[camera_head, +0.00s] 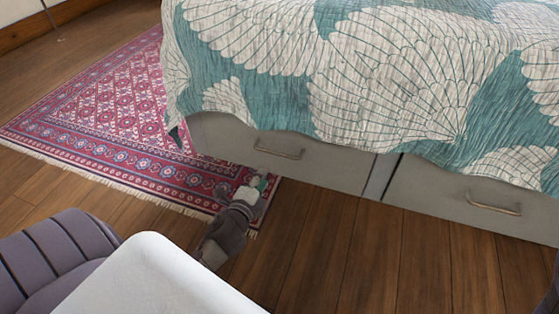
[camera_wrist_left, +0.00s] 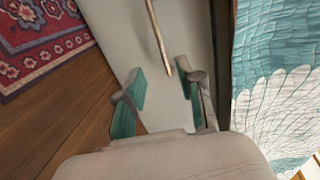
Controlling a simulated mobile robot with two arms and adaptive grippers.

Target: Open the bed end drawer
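The bed has two grey drawers below its cover. The left drawer (camera_head: 330,165) has a bar handle (camera_head: 280,152), and the right drawer (camera_head: 440,195) has a similar handle (camera_head: 493,208). Both look shut. My left gripper (camera_head: 258,184) is low over the rug's corner, in front of and below the left drawer's handle. In the left wrist view its green-padded fingers (camera_wrist_left: 164,92) are apart with nothing between them. The handle (camera_wrist_left: 158,35) lies ahead of the fingertips, its near end close to the right finger; contact cannot be told. My right gripper is not in view.
A red patterned rug (camera_head: 120,110) lies left of the bed. A teal and cream bed cover (camera_head: 400,70) hangs down to the drawers' top edges. The wooden floor (camera_head: 340,250) in front of the drawers is clear.

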